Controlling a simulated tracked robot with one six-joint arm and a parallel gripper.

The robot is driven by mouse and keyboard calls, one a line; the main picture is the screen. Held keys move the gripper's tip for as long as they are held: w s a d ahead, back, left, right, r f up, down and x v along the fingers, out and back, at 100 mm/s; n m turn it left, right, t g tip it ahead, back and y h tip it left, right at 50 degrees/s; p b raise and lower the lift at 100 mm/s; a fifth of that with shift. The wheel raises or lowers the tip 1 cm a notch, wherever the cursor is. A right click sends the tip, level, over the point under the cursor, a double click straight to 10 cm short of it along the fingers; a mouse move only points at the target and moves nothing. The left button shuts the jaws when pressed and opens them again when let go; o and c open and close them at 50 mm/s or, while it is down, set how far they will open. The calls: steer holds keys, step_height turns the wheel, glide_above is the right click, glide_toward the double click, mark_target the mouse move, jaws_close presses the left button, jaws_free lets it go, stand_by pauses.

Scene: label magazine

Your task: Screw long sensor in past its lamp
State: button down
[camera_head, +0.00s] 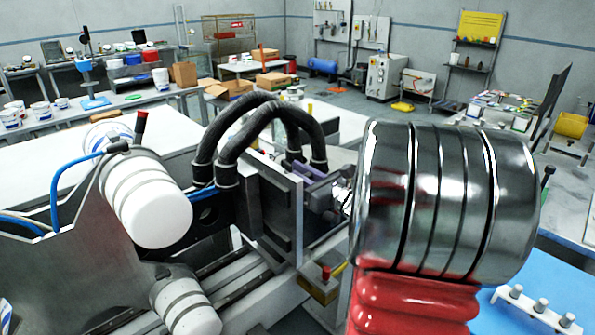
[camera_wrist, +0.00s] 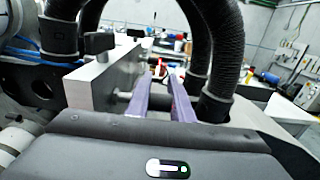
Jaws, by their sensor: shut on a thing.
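My gripper (camera_head: 316,187) has purple fingers beside an upright grey plate (camera_head: 285,205); my own arm hides the rest of it. In the wrist view the two purple fingers (camera_wrist: 167,98) point away from me, close to the same plate (camera_wrist: 92,88). My gripper is shut on the sensor, which is mostly hidden by the fingers. A short dark grey cylinder (camera_wrist: 124,101) shows between the plate and the left finger; it looks like part of the sensor, but I cannot tell how deep it sits. I cannot make out the lamp or its state.
A blue mat (camera_head: 555,290) lies at the right.

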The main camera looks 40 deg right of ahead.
steer(key=shift+r+t, duration=0.1)
steer(key=shift+t, duration=0.3)
steer(key=c, duration=1.6)
jaws_free()
steer(key=shift+o, duration=0.2)
steer(key=s+f, duration=0.1)
steer(key=s, duration=1.2)
steer(key=shift+s+d, duration=0.15)
steer(key=shift+s, duration=0.25)
